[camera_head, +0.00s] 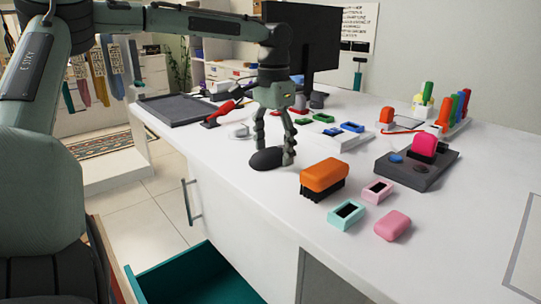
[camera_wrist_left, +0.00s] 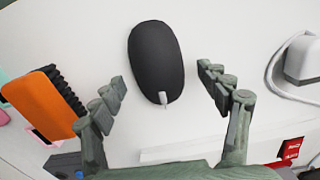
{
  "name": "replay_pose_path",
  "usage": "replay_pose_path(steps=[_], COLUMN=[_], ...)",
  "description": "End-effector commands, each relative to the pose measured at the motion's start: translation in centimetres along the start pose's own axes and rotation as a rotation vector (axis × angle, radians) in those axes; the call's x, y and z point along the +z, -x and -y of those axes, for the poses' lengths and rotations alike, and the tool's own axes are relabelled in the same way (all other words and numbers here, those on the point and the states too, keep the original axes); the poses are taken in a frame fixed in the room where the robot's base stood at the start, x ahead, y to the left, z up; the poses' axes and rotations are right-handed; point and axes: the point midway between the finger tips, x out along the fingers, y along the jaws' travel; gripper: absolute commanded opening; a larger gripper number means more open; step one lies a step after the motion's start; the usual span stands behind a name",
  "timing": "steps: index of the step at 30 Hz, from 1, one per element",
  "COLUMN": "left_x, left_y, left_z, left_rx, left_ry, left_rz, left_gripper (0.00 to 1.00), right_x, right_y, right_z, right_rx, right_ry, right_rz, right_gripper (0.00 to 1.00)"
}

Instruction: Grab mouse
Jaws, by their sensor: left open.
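The mouse (camera_head: 267,160) is a dark, rounded oval lying on the white desk, left of the orange brush. It also shows in the left wrist view (camera_wrist_left: 156,58), with a small light piece at its lower end. My left gripper (camera_head: 274,150) points down over the mouse. In the left wrist view its two fingers (camera_wrist_left: 163,88) are spread apart, one on each side of the mouse's lower end, with gaps on both sides. The gripper is open and holds nothing. My right gripper is not in view.
An orange brush (camera_head: 323,176) with dark bristles stands right of the mouse. Pink and mint small items (camera_head: 392,226) lie farther right. A white device (camera_wrist_left: 302,60) with a cable is close by. An open teal drawer (camera_head: 190,278) is below the desk.

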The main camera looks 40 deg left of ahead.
Motion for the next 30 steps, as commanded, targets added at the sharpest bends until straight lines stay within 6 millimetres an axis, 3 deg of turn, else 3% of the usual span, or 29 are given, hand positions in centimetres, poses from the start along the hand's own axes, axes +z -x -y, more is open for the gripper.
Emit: replay_pose_path(steps=[7,20,30], left_x=[0.00,0.00,-0.04], left_y=[-0.17,-0.13,0.33], left_z=[-0.01,-0.01,0.00], left_rx=[0.000,0.000,-0.001], left_ry=[0.000,0.000,0.000], left_rz=[0.000,0.000,-0.001], left_gripper=[0.75,0.21,0.21], right_x=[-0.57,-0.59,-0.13], right_y=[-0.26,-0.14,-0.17], right_z=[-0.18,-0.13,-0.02], right_rx=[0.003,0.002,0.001], right_ry=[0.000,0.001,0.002], right_rz=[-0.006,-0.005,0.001], right_gripper=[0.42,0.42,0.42])
